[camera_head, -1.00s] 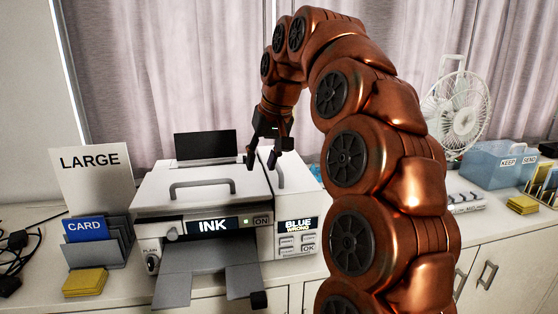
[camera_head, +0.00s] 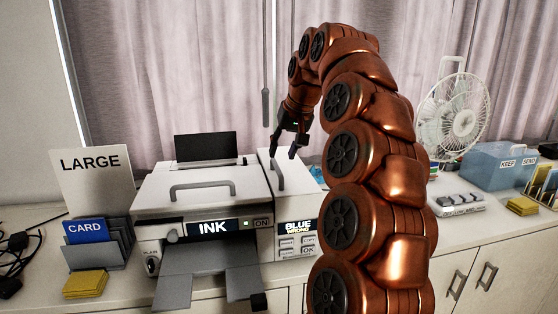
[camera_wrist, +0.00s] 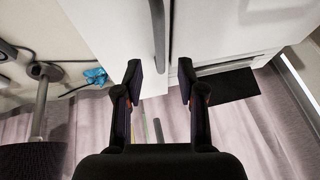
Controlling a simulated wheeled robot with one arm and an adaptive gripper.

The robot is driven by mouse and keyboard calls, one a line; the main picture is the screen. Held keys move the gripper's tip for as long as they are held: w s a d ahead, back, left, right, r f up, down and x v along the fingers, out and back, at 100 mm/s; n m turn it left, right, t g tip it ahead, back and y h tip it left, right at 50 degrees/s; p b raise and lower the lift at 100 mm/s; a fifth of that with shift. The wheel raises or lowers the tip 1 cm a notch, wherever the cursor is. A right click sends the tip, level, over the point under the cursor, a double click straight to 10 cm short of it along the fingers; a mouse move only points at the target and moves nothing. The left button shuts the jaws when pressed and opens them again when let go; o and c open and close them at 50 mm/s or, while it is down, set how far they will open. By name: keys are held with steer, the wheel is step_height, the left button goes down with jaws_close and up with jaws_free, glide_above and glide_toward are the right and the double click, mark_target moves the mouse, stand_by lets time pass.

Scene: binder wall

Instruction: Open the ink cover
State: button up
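The printer (camera_head: 200,195) stands on the counter, with "INK" on its display. A narrow white cover (camera_head: 290,183) on its right section, above a panel reading "BLUE WRONG", appears to be the ink cover and looks shut. A grey bar handle (camera_head: 279,175) runs along its top. My gripper (camera_head: 283,152) is open and empty above the back of this section. In the wrist view, my gripper (camera_wrist: 159,76) shows both fingers apart, with the handle (camera_wrist: 158,35) lined up between them, beyond the tips. I cannot tell the exact height gap.
A wider lid with its own handle (camera_head: 202,188) lies left of the cover. A dark screen (camera_head: 206,147) stands behind it. A "LARGE" sign (camera_head: 92,178), card holder (camera_head: 98,245), fan (camera_head: 453,117) and blue box (camera_head: 495,164) share the counter. A blue crumpled item (camera_wrist: 95,76) lies beside the printer.

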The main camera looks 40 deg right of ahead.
mark_target(277, 166)
steer(key=shift+p+x, duration=0.45)
steer(key=shift+x, duration=1.8)
steer(key=shift+c, duration=0.2)
jaws_close()
